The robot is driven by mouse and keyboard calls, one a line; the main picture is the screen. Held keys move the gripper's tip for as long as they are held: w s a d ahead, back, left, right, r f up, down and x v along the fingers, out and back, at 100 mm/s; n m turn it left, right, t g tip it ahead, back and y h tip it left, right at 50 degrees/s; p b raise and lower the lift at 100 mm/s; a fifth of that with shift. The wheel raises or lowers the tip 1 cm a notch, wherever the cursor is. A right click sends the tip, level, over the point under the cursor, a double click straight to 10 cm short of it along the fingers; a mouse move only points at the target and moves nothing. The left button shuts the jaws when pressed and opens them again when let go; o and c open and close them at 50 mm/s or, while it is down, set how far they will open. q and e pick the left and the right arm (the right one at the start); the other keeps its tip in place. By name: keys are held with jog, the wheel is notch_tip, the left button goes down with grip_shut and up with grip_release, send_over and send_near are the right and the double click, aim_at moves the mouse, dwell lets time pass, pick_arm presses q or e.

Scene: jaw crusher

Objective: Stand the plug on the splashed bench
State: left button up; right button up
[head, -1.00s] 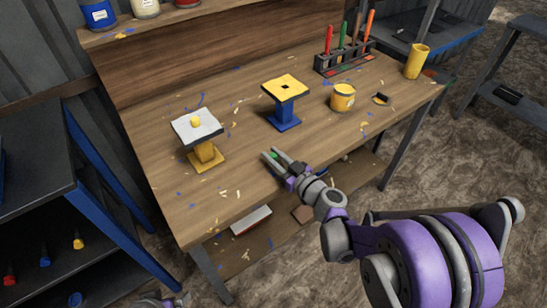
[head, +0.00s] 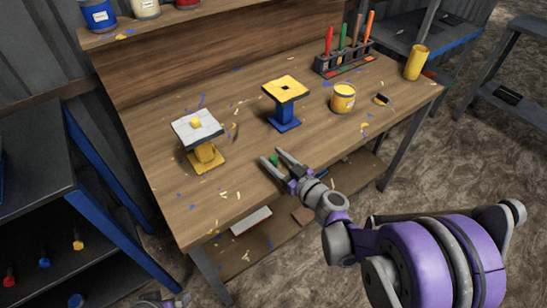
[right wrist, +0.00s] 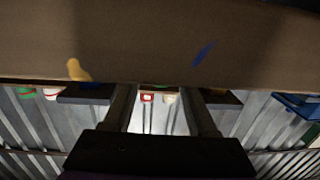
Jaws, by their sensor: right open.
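The splashed bench (head: 222,200) is a wooden workbench with blue, yellow and pale paint flecks. A small yellow piece (head: 196,124), perhaps the plug, sits on the white-topped stand (head: 186,133) at the bench's left. My right gripper (head: 271,155) is open over the front part of the bench, right of that stand and in front of the blue-based one. A small green thing (head: 274,160) shows between its fingers; I cannot tell what it is. The right wrist view shows the open fingers (right wrist: 156,105) with nothing held. My left gripper (head: 163,302) is cut off at the bottom edge.
A yellow-topped stand (head: 285,90) with a dark square hole has a blue base. A yellow can (head: 343,98), a tool rack (head: 343,63) and a yellow cup (head: 416,62) are farther right. A dark shelf unit (head: 45,180) holds small coloured pieces at left.

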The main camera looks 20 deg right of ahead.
jog(key=f+v, duration=0.1)
jog(key=v, duration=1)
jog(key=s+a+f+g, duration=0.4)
jog(key=s+a+g, duration=0.4)
jog(key=s, duration=0.1)
jog(key=s+d+m+g+h, duration=0.1)
jog(key=s+d+m+h, duration=0.1)
jog(key=s, duration=0.3)
jog(key=s+d+f+m+g+h, duration=0.1)
jog(key=s+d+m+g+h, duration=0.1)
jog(key=s+d+h, duration=0.1)
jog(key=shift+s+d+f+m+h, duration=0.3)
jog(key=shift+s+d+h, duration=0.1)
jog(key=shift+s+h, duration=0.65)
jog(key=shift+r, duration=0.1)
